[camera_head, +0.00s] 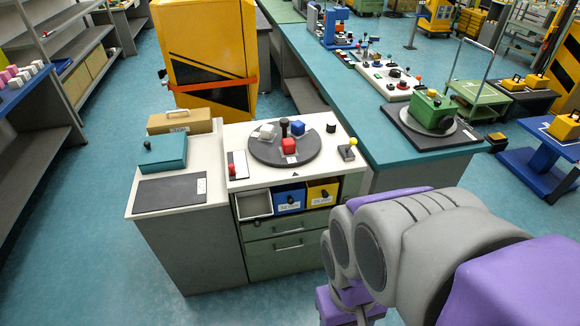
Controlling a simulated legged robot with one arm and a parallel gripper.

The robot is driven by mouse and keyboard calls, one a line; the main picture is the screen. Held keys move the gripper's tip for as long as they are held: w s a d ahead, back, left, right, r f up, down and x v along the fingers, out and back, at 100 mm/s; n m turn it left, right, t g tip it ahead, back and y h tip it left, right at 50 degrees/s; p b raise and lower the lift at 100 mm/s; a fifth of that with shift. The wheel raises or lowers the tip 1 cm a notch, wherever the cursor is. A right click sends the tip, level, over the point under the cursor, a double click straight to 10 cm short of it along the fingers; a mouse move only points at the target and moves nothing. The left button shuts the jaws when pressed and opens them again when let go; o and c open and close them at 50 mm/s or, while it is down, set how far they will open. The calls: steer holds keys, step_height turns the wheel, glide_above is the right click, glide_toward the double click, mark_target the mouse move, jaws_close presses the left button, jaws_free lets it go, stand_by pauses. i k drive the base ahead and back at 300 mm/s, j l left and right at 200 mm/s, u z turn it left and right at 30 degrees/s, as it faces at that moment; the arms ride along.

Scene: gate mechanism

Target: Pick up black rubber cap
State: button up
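A small black cylinder (331,128), which looks like the black rubber cap, stands on the white worktop (240,137) at the back right, just off the round dark turntable (262,152). A taller black knob or post (284,128) stands on the turntable, so I cannot be fully sure which is the cap. My grey and purple arm fills the lower right, apart from the worktop and in front of it. My gripper is not visible; the arm runs out of the picture at the bottom.
Bins (289,199) are below. A teal box (162,154) stands left.

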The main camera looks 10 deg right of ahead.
mark_target(331, 126)
steer(key=i+l+u, duration=0.1)
steer(key=l, duration=0.25)
steer(key=i+l+u, duration=0.1)
steer(key=i+l, duration=0.2)
steer(key=i+l+u, duration=0.1)
steer(key=l, duration=0.35)
steer(key=i+l, duration=0.25)
steer(key=l, duration=0.2)
steer(key=i+l+u, duration=0.15)
steer(key=l, duration=0.2)
steer(key=i+l+u, duration=0.1)
steer(key=l, duration=0.35)
steer(key=i+l+u, duration=0.1)
steer(key=i+l, duration=0.15)
steer(key=l, duration=0.2)
steer(key=i+l+u, duration=0.1)
steer(key=l, duration=0.3)
